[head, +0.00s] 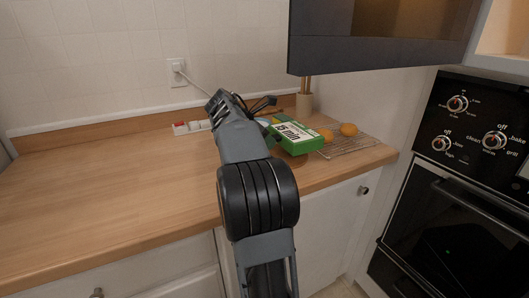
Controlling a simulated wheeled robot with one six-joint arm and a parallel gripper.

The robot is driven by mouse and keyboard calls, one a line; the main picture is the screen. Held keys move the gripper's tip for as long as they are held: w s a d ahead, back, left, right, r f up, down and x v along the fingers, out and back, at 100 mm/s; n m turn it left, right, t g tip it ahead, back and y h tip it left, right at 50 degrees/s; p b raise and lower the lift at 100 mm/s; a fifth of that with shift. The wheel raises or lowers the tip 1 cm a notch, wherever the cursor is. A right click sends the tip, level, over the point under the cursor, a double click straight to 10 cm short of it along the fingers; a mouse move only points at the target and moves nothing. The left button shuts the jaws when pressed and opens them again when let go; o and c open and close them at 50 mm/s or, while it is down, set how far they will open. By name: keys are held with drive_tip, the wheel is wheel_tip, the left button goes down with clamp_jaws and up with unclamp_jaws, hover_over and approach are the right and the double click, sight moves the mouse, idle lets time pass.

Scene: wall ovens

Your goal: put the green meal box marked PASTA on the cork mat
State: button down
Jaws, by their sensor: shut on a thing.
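The green meal box (299,148) is at the right part of the wooden counter, beside the end of my arm. It has a white label with dark print that seems to read "15 min"; the word PASTA cannot be made out. My gripper (266,108) is at the box's left side and is shut on it. The fingertips are partly hidden, and I cannot tell whether the box touches the counter. The cork mat cannot be made out; my arm covers part of the counter.
A wire rack (350,146) with orange round items (349,130) lies right of the box. A holder with sticks (304,102) stands behind. A power strip (192,126) lies at the wall. A dark cabinet (375,45) overhangs the right side. The left counter is clear.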

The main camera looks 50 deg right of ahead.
drive_tip(key=shift+w+d+f, duration=0.1)
drive_tip(key=shift+w+f, duration=0.2)
drive_tip(key=shift+f, duration=0.1)
drive_tip(key=shift+w+f+b, duration=0.1)
drive_tip(key=shift+f+b, duration=0.6)
drive_tip(key=shift+f, duration=0.85)
drive_tip(key=shift+f, duration=0.15)
drive_tip(key=c, duration=0.8)
unclamp_jaws()
drive_tip(key=shift+f, duration=0.1)
drive_tip(key=shift+r, duration=0.45)
drive_tip(key=shift+p+v, duration=2)
drive_tip(key=shift+v, duration=3.85)
